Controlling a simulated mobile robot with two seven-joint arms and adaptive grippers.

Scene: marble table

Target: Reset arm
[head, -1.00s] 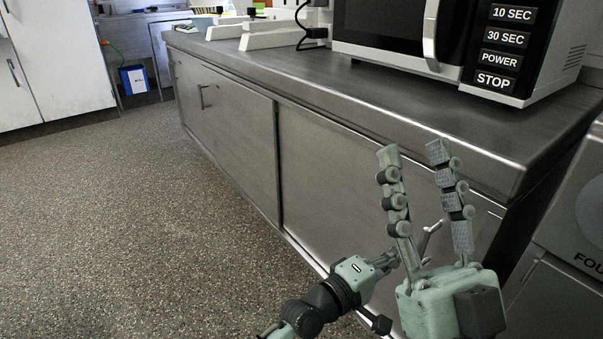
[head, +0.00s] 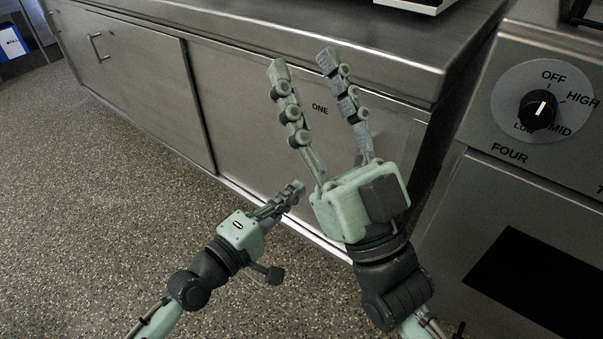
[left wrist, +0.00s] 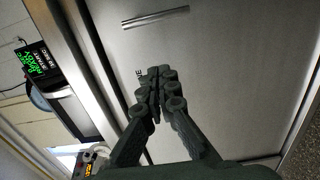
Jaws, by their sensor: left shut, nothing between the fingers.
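My left gripper (head: 296,188) is low in front of the steel cabinet in the head view. Its fingers are together and hold nothing; they also meet in the left wrist view (left wrist: 161,80), with a steel cabinet front behind them. My right gripper (head: 302,66) is above and to the right of it, pointing up. Its two fingers are spread apart with nothing between them. Both grippers appear clear of the cabinet, though the exact gap is hard to tell.
The steel cabinet (head: 150,85) has a handle (head: 98,47) and a counter top (head: 400,48). An appliance with a knob (head: 538,109) stands at the right. The microwave (left wrist: 38,62) shows in the left wrist view. The speckled floor (head: 90,210) at left is clear.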

